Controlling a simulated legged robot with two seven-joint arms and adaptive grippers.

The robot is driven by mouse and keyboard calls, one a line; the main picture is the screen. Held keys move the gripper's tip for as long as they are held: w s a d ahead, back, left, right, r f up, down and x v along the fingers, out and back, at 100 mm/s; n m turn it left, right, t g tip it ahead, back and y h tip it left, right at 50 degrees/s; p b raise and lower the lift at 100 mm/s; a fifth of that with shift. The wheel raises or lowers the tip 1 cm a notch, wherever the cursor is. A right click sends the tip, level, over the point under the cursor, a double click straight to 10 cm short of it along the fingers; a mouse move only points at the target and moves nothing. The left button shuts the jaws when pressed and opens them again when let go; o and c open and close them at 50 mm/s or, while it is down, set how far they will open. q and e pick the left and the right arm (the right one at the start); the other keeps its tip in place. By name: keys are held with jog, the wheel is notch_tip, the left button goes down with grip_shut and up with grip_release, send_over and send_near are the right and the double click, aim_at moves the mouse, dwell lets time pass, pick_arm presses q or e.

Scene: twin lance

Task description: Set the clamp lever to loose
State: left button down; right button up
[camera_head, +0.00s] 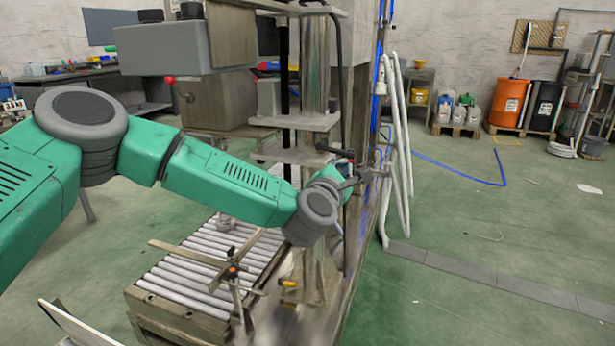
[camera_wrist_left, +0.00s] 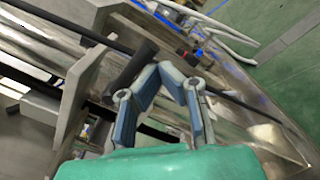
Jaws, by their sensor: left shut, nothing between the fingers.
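A black handle (camera_head: 335,151), which looks like the clamp lever, sticks out from the metal column in the head view. In the left wrist view the black handle (camera_wrist_left: 132,66) lies just left of the fingertips. My left gripper (camera_head: 362,178) is just below and right of the handle in the head view. In the wrist view my left gripper (camera_wrist_left: 173,72) has its fingertips together with nothing between them. Whether a finger touches the handle I cannot tell. The lever's pivot is not clear. My right gripper is not in view.
The column carries metal plates (camera_head: 295,121) around the handle. A roller conveyor (camera_head: 190,270) lies below my left arm. White hoses (camera_head: 402,150) hang right of the column. A red-knobbed lever (camera_head: 170,80) is at the left. The green floor at right is open.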

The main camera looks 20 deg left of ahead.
pick_arm(q)
jog(key=shift+d+r, duration=0.1)
jog(key=shift+r, duration=0.45)
dwell(0.4)
notch_tip(320, 180, down, 5)
jog(key=b, duration=0.4)
jog(key=s+p, duration=0.3)
jog(key=s, duration=0.7)
jog(key=shift+s+a+p, duration=0.25)
jog(key=shift+s+p, duration=0.05)
jog(key=shift+p, duration=0.05)
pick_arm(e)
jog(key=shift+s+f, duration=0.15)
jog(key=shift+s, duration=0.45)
pick_arm(q)
jog(key=shift+r, duration=0.1)
